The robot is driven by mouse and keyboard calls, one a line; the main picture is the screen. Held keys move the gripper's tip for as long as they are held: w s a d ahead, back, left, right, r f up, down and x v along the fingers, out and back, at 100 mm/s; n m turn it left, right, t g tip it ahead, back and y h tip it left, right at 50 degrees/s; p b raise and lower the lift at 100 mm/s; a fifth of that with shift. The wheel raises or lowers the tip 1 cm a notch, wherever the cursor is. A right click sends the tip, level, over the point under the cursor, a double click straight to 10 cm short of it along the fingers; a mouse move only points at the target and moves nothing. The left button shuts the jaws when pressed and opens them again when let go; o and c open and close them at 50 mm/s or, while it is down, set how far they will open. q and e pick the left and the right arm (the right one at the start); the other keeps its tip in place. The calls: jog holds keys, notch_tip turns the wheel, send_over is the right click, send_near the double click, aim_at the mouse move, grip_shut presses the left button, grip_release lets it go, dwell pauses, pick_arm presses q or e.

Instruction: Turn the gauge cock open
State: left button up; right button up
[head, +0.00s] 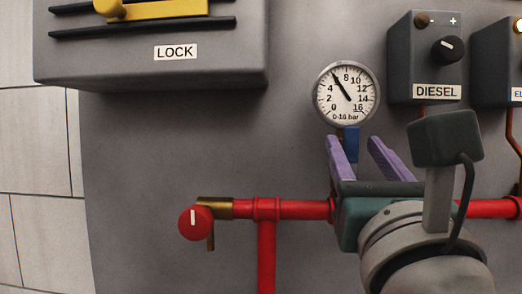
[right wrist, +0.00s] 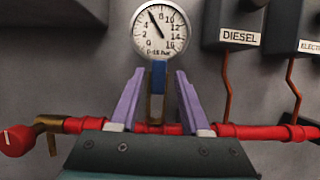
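The gauge cock shows as a blue handle (head: 350,141) directly under the round pressure gauge (head: 346,92). In the right wrist view the blue handle (right wrist: 158,74) stands upright above a brass body (right wrist: 155,108). My right gripper (head: 355,142) has its two purple fingers spread. In the right wrist view the fingers (right wrist: 157,78) lie on either side of the handle in the picture, with gaps between. I cannot tell how far in depth they reach. The gauge needle points up and left, near 6. My left gripper is not in view.
A red pipe (head: 295,209) runs across behind my right gripper. A red-knobbed brass valve (head: 195,222) sits at its left end. A grey box marked DIESEL (head: 414,60) is at upper right, and a LOCK panel (head: 220,70) at upper left.

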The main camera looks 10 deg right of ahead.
jog(key=shift+o, duration=0.3)
jog(key=shift+s+f, duration=0.1)
jog(key=shift+f, duration=0.05)
jog(key=b+v, duration=0.4)
jog(key=v, duration=0.5)
jog(key=shift+s, duration=0.35)
jog(key=shift+a, duration=0.1)
